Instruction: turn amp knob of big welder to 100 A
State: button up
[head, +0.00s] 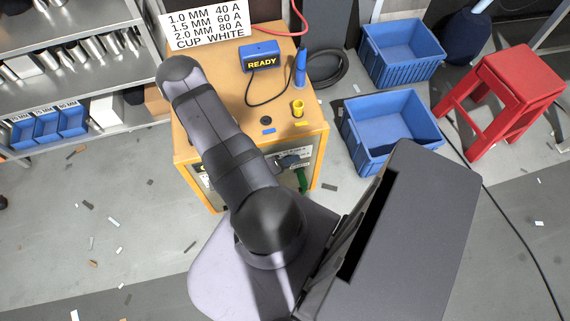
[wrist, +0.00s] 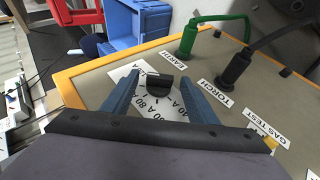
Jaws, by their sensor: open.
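The big welder (head: 285,128) is an orange-edged cabinet, with its front panel partly hidden by my arm in the head view. In the wrist view its grey panel (wrist: 105,82) carries the black amp knob (wrist: 158,86) on a white dial. Black numbers show around the knob, with 80 and A legible in places; the knob's exact setting cannot be read. My gripper (wrist: 159,77) is open, its two blue-grey fingers on either side of the knob with gaps visible. A green earth plug (wrist: 188,38) and a black torch plug (wrist: 236,68) sit beyond it.
On the welder top are a blue READY box (head: 262,57), a blue bottle-like item (head: 300,68) and a yellow cup (head: 298,108). Blue crates (head: 391,125) and a red stool (head: 505,85) stand at right. Metal shelves (head: 85,80) are at left; scraps litter the floor.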

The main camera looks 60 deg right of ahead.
jog(key=p+v, duration=0.1)
jog(key=v, duration=0.6)
dwell(0.3)
jog(key=shift+a, duration=0.1)
jog(key=w+a+r+n+t+y+p, duration=0.2)
jog(key=w+a+r+t+y+p, duration=0.3)
jog(key=w+a+r+y+p, duration=0.9)
jog(key=w+a+r+n+h+p, duration=0.15)
jog(key=a+r, duration=0.25)
jog(key=r, duration=0.5)
jog(key=a+r+n+h+p, duration=0.1)
jog(key=a+r+h, duration=0.1)
jog(key=a+r, duration=0.45)
jog(key=s+d+r+n+g+p, duration=0.1)
jog(key=s+r+p, duration=0.1)
jog(key=r, duration=0.5)
jog(key=s+d+r+n+g+h+p, duration=0.1)
jog(key=s+d+r+p, duration=0.1)
jog(key=s+r, duration=0.3)
jog(key=shift+r+p, duration=0.35)
jog(key=shift+r, duration=0.65)
jog(key=shift+n, duration=0.25)
